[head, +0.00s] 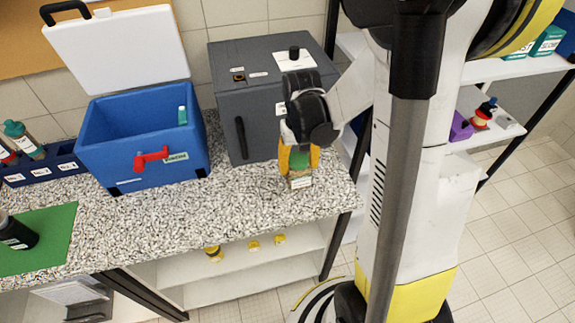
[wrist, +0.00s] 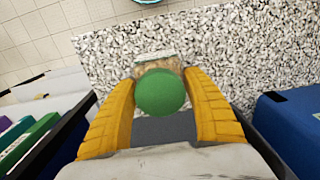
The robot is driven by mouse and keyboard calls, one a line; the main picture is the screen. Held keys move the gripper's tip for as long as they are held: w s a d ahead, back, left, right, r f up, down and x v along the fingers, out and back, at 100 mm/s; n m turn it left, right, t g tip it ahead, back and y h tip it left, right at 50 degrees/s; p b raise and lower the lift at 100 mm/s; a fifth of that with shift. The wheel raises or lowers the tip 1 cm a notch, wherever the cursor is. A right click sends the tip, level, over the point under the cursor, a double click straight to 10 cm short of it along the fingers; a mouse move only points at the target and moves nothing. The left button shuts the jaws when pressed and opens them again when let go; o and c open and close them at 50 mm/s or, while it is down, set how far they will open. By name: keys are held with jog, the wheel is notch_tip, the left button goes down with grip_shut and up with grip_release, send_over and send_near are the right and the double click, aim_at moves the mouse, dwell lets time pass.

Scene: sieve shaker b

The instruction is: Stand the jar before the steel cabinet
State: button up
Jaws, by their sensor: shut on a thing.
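The jar (head: 300,181) has a green lid, a pale label and tan contents. My gripper (head: 299,160) is shut on it, with a yellow finger on each side. In the wrist view the green lid (wrist: 161,93) lies between the fingers (wrist: 160,80) and the jar's body shows beyond it. The jar looks upright over the speckled worktop, near its front edge. I cannot tell whether its base touches the top. The grey steel cabinet (head: 225,102) stands behind and left of the jar. My wrist hides part of the cabinet's front right.
A blue cool box (head: 130,125) with a raised white lid and red latch stands left of the cabinet. Further left are a bottle rack (head: 50,170), a green mat (head: 45,240) and a dark bottle (head: 16,232). The worktop (head: 215,215) is clear before the cabinet.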

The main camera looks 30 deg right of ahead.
jog(key=w, duration=0.1)
jog(key=w+f, duration=0.2)
jog(key=shift+d, duration=0.3)
notch_tip(320, 180, down, 4)
jog(key=shift+b, duration=0.75)
jog(key=shift+r, duration=0.1)
jog(key=o, duration=1.4)
